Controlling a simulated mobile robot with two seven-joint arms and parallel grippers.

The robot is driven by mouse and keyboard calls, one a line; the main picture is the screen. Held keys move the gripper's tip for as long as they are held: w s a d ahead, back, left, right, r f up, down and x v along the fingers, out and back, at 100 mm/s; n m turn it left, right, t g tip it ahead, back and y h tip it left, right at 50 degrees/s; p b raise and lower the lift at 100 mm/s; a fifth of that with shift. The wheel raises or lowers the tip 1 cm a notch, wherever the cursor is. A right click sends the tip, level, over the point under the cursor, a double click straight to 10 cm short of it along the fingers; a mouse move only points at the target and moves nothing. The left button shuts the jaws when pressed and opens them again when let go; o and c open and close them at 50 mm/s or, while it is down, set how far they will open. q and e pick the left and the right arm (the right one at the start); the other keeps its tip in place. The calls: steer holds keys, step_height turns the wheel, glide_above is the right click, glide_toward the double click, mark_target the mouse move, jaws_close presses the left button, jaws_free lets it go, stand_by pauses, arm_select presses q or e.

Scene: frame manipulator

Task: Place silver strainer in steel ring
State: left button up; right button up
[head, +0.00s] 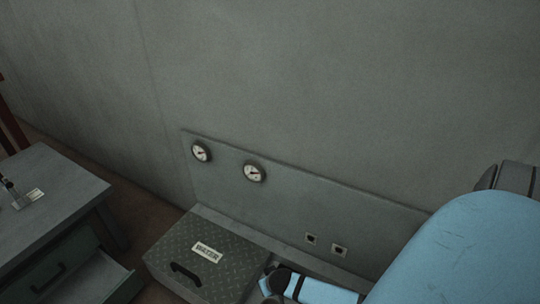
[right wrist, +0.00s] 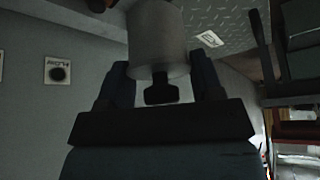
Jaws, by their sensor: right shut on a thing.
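In the right wrist view, my right gripper (right wrist: 161,78) has its two dark fingers on either side of a pale grey cylinder with a dark knob at its near end. I take this to be the silver strainer (right wrist: 157,38). The gripper is shut on it, and the exact contact is hard to see in the dark. The strainer cannot be made out in the head view. No steel ring can be made out in either view. My left gripper is not in view.
A box with a tread-plate lid (head: 218,244), labelled WATER, stands below a wall panel (head: 310,205) with two gauges. A grey desk (head: 75,180) with an open drawer (head: 100,280) is at the left. A labelled wall plate (right wrist: 58,71) shows in the right wrist view.

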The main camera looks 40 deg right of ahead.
step_height(320, 180, down, 19)
steer(key=b, duration=0.9)
steer(key=shift+r, duration=0.15)
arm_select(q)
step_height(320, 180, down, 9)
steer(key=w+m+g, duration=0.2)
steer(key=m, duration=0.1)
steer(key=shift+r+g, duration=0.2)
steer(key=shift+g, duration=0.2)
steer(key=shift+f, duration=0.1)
arm_select(e)
steer(key=o, duration=0.9)
steer(key=shift+o, duration=0.2)
